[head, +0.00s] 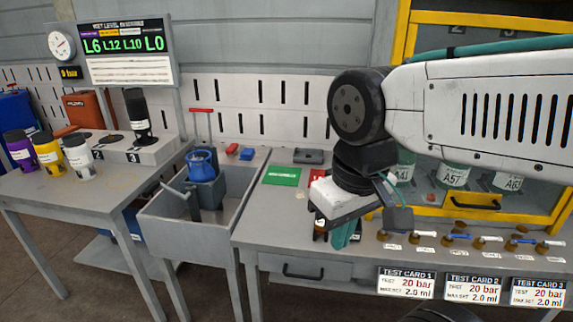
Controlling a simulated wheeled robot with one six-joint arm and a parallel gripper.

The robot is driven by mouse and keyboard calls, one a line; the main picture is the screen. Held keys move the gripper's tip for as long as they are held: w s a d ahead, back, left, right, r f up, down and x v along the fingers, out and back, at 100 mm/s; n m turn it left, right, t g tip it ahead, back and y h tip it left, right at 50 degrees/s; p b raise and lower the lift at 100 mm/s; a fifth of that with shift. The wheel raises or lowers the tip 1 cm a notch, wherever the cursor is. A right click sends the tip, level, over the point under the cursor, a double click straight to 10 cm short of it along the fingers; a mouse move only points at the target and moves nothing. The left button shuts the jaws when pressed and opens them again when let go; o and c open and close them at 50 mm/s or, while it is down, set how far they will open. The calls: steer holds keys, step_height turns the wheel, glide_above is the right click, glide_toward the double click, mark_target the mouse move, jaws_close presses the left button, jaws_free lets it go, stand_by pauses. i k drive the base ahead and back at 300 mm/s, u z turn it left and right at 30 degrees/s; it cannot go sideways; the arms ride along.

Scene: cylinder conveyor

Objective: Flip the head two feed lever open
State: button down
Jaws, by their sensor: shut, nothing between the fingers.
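My gripper (345,236) hangs over the front of the middle bench and points down. Its teal fingers look shut and empty. Just to its right, a row of small brass fittings (383,236) runs along the bench's front edge. Several carry white or blue handles, such as a blue one (459,236) and a white one (497,238). Small tags lie in front of them, too small to read. I cannot tell which, if any, is the head two feed lever. A yellow-framed cabinet (404,40) behind shows the numbers 2 and 3 at its top; my arm hides much of it.
A grey sink (168,226) with a blue pot (202,163) stands left of the bench (262,218). A green mat (282,176) lies on the bench. Purple, yellow and white canisters (80,160) stand on the left table. Test cards (406,284) hang along the front.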

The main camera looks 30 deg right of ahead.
mark_target(449, 235)
steer(key=z, duration=1.75)
